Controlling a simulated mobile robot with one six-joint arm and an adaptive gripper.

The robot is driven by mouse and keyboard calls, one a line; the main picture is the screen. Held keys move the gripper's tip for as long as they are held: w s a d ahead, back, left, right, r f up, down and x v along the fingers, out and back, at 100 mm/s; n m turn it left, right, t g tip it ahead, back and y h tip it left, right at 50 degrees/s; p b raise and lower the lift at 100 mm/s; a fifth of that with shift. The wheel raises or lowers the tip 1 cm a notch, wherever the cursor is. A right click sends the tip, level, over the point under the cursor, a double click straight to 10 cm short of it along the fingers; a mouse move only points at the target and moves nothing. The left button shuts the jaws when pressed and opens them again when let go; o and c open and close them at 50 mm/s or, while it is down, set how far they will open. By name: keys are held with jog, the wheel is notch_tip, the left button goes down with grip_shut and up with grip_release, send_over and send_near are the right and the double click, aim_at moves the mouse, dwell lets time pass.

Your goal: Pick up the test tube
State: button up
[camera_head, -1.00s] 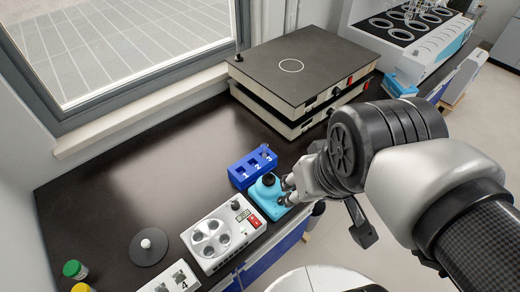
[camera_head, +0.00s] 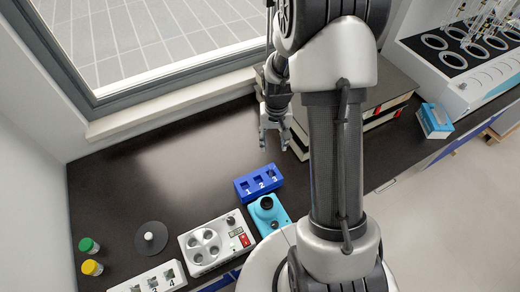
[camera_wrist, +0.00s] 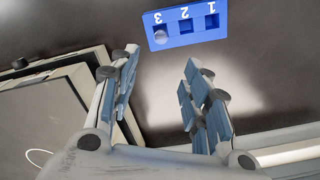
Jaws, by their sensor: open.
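A blue rack with slots numbered 1, 2 and 3 (camera_head: 259,193) stands on the dark bench, and it also shows at the top of the wrist view (camera_wrist: 187,39). In the wrist view slot 3 holds a pale round thing (camera_wrist: 161,36), perhaps the top of a test tube; slots 1 and 2 look empty. Most of that thing is hidden inside the rack. My gripper (camera_head: 275,146) is open and empty above the bench, behind the rack. In the wrist view its fingers (camera_wrist: 162,68) are spread apart, with the rack beyond their tips.
A cyan device (camera_head: 281,216) and a white device with round wells (camera_head: 197,258) stand in front of the rack. A white numbered rack (camera_head: 172,279), a dark disc (camera_head: 139,246) and green-capped (camera_head: 88,244) and yellow-capped (camera_head: 92,267) vials lie left. A flat box (camera_head: 396,92) stands behind right.

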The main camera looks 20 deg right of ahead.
aim_at(272, 167)
notch_tip(272, 167, down, 13)
jog(key=shift+r+b, duration=0.1)
jog(key=shift+b, duration=0.7)
jog(key=f, duration=0.5)
jog(key=shift+s+a+b, duration=0.15)
jog(key=shift+s+b, duration=0.05)
jog(key=shift+b, duration=0.1)
grip_shut()
jog(key=shift+r, duration=0.1)
